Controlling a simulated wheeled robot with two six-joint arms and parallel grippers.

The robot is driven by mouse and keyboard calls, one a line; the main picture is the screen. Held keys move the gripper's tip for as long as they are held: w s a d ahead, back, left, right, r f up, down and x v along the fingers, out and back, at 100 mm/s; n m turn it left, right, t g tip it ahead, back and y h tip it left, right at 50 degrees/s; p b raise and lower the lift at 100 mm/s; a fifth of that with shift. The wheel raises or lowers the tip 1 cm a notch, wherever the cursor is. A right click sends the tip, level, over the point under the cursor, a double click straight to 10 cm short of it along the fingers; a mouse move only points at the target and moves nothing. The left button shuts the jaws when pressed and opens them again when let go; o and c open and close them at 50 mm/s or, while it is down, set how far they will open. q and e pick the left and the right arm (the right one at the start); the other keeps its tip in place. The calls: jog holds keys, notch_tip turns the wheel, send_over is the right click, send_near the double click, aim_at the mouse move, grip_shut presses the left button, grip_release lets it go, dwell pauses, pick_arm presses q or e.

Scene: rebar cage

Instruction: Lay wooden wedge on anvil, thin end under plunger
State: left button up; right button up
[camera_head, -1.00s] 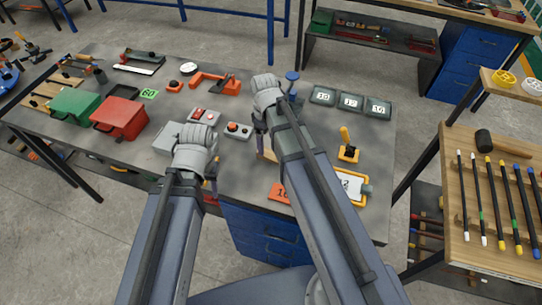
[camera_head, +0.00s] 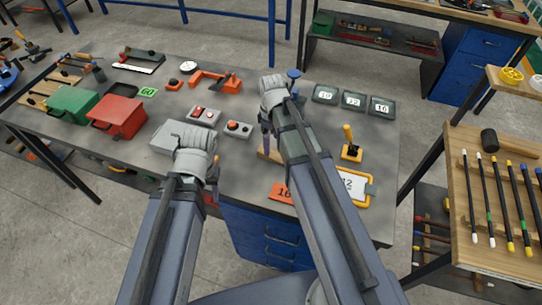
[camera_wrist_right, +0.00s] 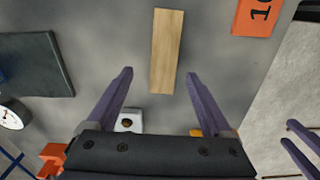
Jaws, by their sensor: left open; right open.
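The wooden wedge (camera_wrist_right: 167,50) lies flat on the grey bench in the right wrist view, pale and long. Its taper cannot be judged from above. In the head view the wedge (camera_head: 268,155) shows only in part beside my right arm. My right gripper (camera_wrist_right: 158,76) is open and empty above the bench, its purple fingers apart, with the wedge ahead of the gap between them. My left gripper (camera_head: 212,180) is open and empty over the bench, left of the wedge. An orange bracket-like fixture (camera_head: 204,76) stands farther back; I cannot make out an anvil or plunger on it.
A grey box (camera_head: 176,139), button boxes (camera_head: 238,130) and a red toolbox (camera_head: 120,116) stand to the left. An orange number card (camera_head: 281,194), a yellow-handled lever (camera_head: 350,145) and numbered trays (camera_head: 353,101) lie to the right. A blue knob (camera_head: 293,74) shows behind my right gripper.

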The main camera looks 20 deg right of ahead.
aim_at(275, 155)
jog(key=f+b, duration=0.4)
jog(key=shift+s+a+f, duration=0.2)
jog(key=shift+f, duration=0.15)
jog(key=shift+r, duration=0.1)
jog(key=shift+c, duration=0.2)
grip_shut()
